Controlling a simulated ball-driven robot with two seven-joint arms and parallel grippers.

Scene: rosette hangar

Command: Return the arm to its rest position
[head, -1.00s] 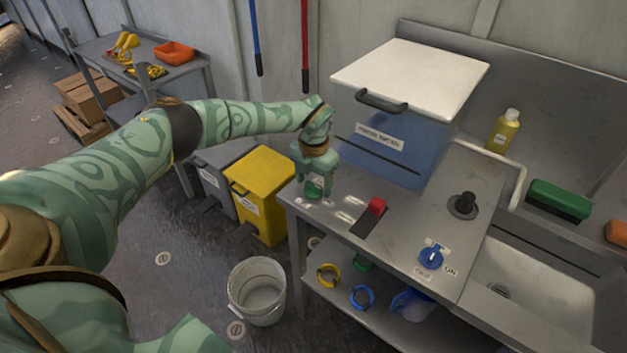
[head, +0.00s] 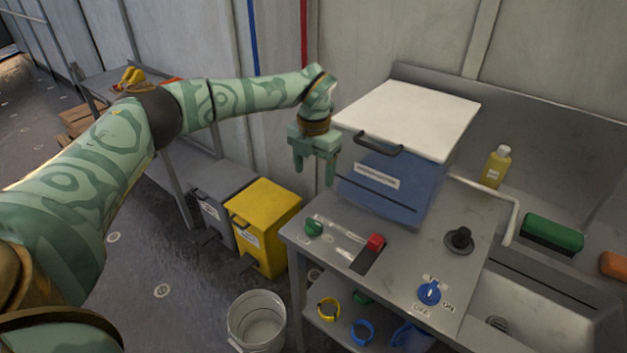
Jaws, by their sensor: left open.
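My left arm (head: 240,97) comes in from the left, bent at the elbow and reaching toward the counter. My left gripper (head: 314,172) points down with its two fingers apart and nothing between them. It hangs above the back left of the grey counter (head: 440,245), just left of the blue box with the white lid. My right gripper does not show.
The lidded box (head: 385,180) stands close beside the gripper. Yellow bin (head: 268,225) and white bucket (head: 257,320) stand on the floor at left.

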